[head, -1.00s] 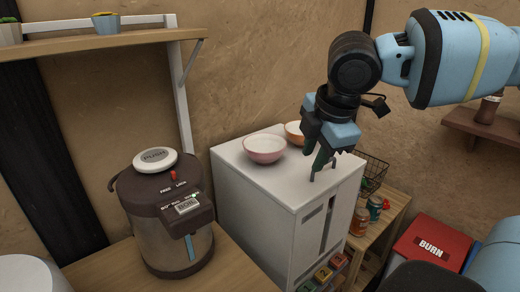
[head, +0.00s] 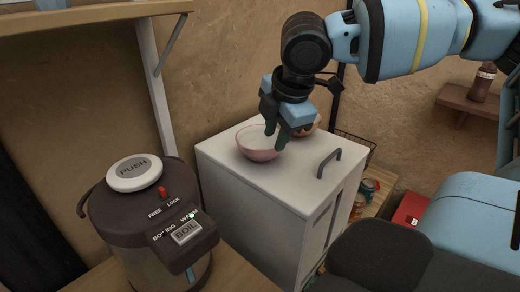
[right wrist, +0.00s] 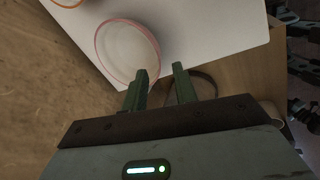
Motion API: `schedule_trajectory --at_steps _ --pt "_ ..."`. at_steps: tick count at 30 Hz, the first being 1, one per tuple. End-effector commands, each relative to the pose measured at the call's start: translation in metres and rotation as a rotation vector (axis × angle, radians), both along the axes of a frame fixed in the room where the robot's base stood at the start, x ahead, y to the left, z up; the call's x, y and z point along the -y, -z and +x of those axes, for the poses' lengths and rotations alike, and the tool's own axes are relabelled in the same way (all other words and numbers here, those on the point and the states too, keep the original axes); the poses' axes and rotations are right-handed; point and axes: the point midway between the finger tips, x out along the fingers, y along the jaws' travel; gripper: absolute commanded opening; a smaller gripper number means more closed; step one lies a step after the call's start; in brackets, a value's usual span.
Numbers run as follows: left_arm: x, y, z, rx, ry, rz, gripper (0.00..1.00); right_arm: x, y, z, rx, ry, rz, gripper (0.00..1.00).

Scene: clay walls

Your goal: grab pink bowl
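The pink bowl (head: 256,148) stands upright on top of the white cabinet (head: 300,185). It looks empty inside, and the right wrist view shows its pink rim and pale interior (right wrist: 128,50). My right gripper (head: 276,142) points down at the bowl's right side, with its two green fingers apart and nothing between them. In the right wrist view the fingertips (right wrist: 160,72) are near the bowl's rim, one overlapping its edge in the picture; I cannot tell whether they touch. My left gripper is not in view.
An orange bowl (head: 308,127) stands behind the gripper, partly hidden. A dark handle (head: 329,162) rises from the cabinet's right side. A large water boiler (head: 150,225) stands at front left. A wooden shelf (head: 90,24) is above left. A red box (head: 410,209) is at right.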

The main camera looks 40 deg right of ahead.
Motion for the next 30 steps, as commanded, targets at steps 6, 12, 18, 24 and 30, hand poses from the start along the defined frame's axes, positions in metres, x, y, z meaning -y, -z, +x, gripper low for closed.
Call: schedule_trajectory --at_steps 6,12,18,24,30 --pt "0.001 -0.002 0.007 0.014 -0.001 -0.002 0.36 0.001 0.007 0.002 0.0 0.0 0.0 0.29" --pt "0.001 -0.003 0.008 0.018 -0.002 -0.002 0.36 0.008 0.032 0.01 -0.004 0.0 0.001 0.29" --pt "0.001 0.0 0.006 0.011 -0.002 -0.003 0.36 0.01 0.052 0.017 -0.001 -0.001 0.0 0.29" --pt "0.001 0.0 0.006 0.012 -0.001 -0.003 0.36 0.01 0.053 0.018 0.002 0.0 0.0 0.29" --pt "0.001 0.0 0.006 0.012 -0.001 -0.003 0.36 0.01 0.053 0.018 0.002 -0.001 -0.001 0.13"
